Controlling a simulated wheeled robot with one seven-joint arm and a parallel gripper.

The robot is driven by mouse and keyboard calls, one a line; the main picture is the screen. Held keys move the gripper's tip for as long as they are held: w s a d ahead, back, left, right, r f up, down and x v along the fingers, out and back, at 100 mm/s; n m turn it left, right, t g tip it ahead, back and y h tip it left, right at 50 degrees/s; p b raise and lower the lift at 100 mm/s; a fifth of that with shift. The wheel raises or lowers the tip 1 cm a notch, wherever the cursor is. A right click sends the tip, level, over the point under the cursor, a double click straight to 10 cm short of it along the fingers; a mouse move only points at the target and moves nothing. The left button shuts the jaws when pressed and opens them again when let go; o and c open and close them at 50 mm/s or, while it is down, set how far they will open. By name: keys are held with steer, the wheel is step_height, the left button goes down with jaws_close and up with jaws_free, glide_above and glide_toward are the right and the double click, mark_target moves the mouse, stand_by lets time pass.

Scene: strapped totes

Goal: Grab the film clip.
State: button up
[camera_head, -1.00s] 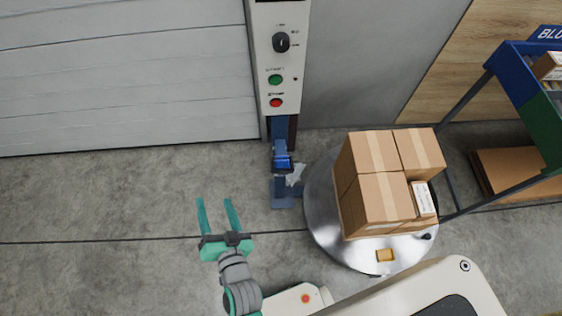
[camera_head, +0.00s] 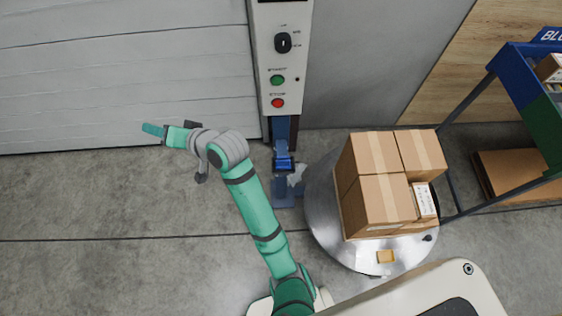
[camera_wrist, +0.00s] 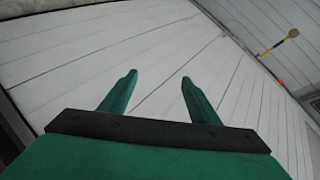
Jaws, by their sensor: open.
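I cannot tell for sure which part is the film clip. A small dark knob-like piece (camera_head: 428,237) sits at the right edge of the round metal turntable (camera_head: 325,215). A blue fitting (camera_head: 283,163) is low on the machine's column, with a crumpled pale scrap (camera_head: 297,176) beside it. My gripper (camera_head: 152,130) is at the left, in front of the pale slatted wall, well apart from both. In the wrist view my gripper (camera_wrist: 158,80) has its two green fingers spread, with nothing between them. Neither candidate can be made out in that view.
Stacked cardboard boxes (camera_head: 375,185) and a small yellow-orange box (camera_head: 386,256) are on the turntable. The control column (camera_head: 283,60) has green and red buttons. A blue and green rack (camera_head: 520,80) stands at right. Floor at left is clear.

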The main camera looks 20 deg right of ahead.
steer(key=s+d+f+n+g+h, duration=0.1)
steer(key=s+d+f+g+h, duration=0.15)
steer(key=d, duration=0.55)
steer(key=s+d+f+g+h, duration=0.1)
steer(key=d+f+g+h, duration=0.2)
steer(key=d, duration=0.5)
steer(key=m+g+h, duration=0.1)
steer(key=g+h, duration=0.3)
steer(key=g, duration=0.1)
glide_toward(283, 159)
steer(key=shift+s+d+f+y, duration=0.1)
steer(key=shift+s+d+y, duration=0.05)
steer(key=shift+s+y, duration=0.1)
steer(key=shift+w+f, duration=0.1)
steer(key=shift+f, duration=2.6)
step_height(283, 159, down, 5)
steer(key=shift+d+r, duration=0.1)
steer(key=shift+d, duration=0.05)
steer(key=shift+c, duration=0.3)
steer(key=c, duration=1.1)
